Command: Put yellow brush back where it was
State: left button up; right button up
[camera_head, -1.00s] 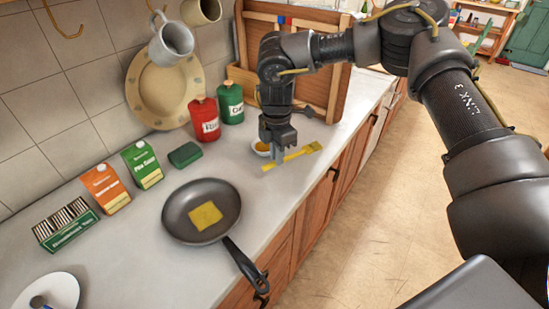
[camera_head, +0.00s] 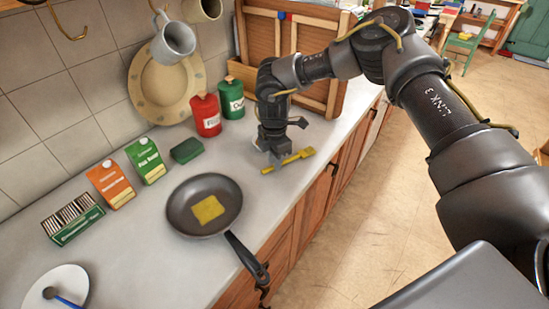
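The yellow brush (camera_head: 297,158) is at the front edge of the counter, its long side running from lower left to upper right. My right gripper (camera_head: 277,161) points down over its left part, with the fingers around it, and appears shut on it. The brush is at or just above the counter top; I cannot tell whether it touches. The small bowl behind the gripper is mostly hidden now. My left gripper is not in view.
A black frying pan (camera_head: 180,214) with a yellow square (camera_head: 208,209) in it stands at the front left. A red canister (camera_head: 207,115), a green canister (camera_head: 232,99) and a green sponge (camera_head: 187,150) stand behind. Cartons (camera_head: 111,185) are farther left. Bare counter lies between pan and brush.

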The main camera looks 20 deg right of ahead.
jog(key=shift+o, duration=1)
jog(key=shift+w+r, duration=0.1)
jog(key=shift+r, duration=0.45)
notch_tip(320, 180, up, 11)
jog(key=b, duration=0.3)
